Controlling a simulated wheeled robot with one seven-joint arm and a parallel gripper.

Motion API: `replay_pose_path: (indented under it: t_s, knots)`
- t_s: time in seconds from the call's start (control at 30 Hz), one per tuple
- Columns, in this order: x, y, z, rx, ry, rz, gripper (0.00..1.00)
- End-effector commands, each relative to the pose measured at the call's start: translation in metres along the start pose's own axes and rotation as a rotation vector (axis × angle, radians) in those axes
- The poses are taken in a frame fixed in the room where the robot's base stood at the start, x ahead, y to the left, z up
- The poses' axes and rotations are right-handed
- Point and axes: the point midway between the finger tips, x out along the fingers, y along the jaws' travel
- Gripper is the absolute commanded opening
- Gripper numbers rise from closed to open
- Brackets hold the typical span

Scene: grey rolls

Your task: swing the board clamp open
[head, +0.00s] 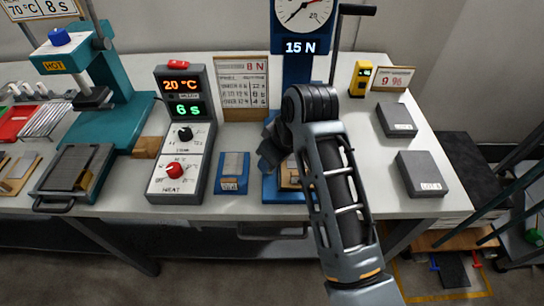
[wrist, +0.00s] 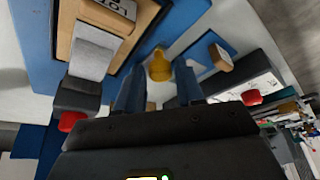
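My gripper (wrist: 157,78) is open in the wrist view, its two dark blue fingers on either side of a yellow knob (wrist: 160,66), with a gap showing at each side. The knob sits beside a wooden board (wrist: 133,42) on a blue base (wrist: 40,45). I take it for part of the board clamp; its pivot does not show clearly. A grey strip (wrist: 93,58) lies on the board. In the head view my gripper (head: 270,158) is low over the blue base (head: 283,193), and my arm hides most of the board and the clamp.
The blue gauge stand (head: 298,66) rises behind my arm. Grey blocks (head: 396,119) (head: 422,173) lie on the right. The table's front edge is close.

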Motion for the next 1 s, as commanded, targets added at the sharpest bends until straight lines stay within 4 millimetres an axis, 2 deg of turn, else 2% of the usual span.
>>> replay_pose_path:
  t_s: [0.03,0.13,0.47,0.8,1.0]
  knots:
    - [0.000,0.000,0.000,0.000,0.000,0.000,0.42]
    - [0.000,0.000,0.000,0.000,0.000,0.000,0.52]
    - [-0.007,0.000,-0.001,0.001,0.002,0.001,0.52]
    - [-0.059,0.001,-0.001,0.000,0.004,0.003,0.52]
    - [-0.076,0.000,0.000,0.001,0.001,0.001,0.52]
